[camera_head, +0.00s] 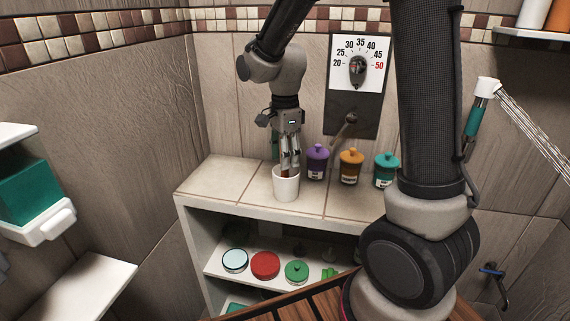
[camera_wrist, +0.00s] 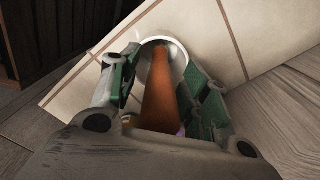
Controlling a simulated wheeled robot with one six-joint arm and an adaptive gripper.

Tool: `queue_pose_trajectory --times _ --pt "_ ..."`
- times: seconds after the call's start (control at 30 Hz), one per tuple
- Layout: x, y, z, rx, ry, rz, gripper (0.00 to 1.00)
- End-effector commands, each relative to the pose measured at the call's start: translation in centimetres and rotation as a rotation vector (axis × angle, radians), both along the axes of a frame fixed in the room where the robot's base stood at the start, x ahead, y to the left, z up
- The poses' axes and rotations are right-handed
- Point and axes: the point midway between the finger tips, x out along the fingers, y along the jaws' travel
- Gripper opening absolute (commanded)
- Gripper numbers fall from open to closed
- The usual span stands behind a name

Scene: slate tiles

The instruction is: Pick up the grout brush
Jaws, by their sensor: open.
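A white cup (camera_head: 286,186) stands on the tiled shelf top, below my gripper (camera_head: 290,166). In the wrist view the cup's rim (camera_wrist: 176,45) shows beyond the fingers. A brown-orange handle (camera_wrist: 160,90), which looks like the grout brush, stands up out of the cup between my green-padded fingers (camera_wrist: 158,85). The fingers are open on both sides of it; I cannot tell whether either touches it. The brush's lower end is hidden in the cup. In the head view my fingers mostly cover the handle.
Purple (camera_head: 317,162), orange (camera_head: 350,166) and teal (camera_head: 386,170) lidded jars stand right of the cup. A dial panel (camera_head: 357,85) with a lever is on the wall behind. Several round tins, including a red one (camera_head: 265,265), sit on the lower shelf. The tiled top left of the cup is clear.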

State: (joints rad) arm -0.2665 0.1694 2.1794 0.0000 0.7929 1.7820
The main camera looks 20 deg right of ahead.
Motion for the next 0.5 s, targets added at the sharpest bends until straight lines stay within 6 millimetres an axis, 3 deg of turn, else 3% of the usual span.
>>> queue_pose_trajectory --times 0.13,0.37,0.5 --pt "0.0 0.0 0.03 0.0 0.0 0.0 0.44" --pt "0.0 0.0 0.04 0.0 0.0 0.0 0.03" --pt "0.01 0.0 0.05 0.0 0.0 0.0 0.0"
